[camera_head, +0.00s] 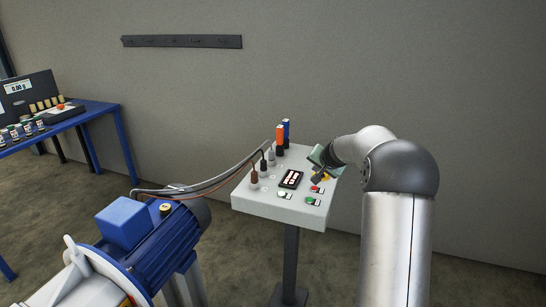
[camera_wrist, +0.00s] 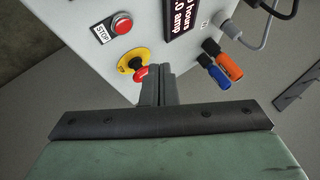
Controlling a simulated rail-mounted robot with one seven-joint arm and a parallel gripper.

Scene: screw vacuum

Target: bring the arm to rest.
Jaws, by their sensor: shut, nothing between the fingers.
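My gripper (camera_head: 318,176) hangs over the right side of a grey control panel (camera_head: 268,205) that stands on a post. In the wrist view my gripper (camera_wrist: 158,72) is shut and empty, its two fingers together. The fingertips appear close to a red knob on a yellow disc (camera_wrist: 125,64); I cannot tell whether they touch it. A red stop button (camera_wrist: 121,23) sits further left in that view. The fingers hide part of the panel behind them.
The panel carries a small display (camera_head: 291,179), a green button (camera_head: 311,200), orange (camera_head: 280,138) and blue plugs, and several cables. The cables run to a blue motor (camera_head: 150,245). A blue table (camera_head: 75,115) stands at far left. A dark rail (camera_head: 182,41) is on the wall.

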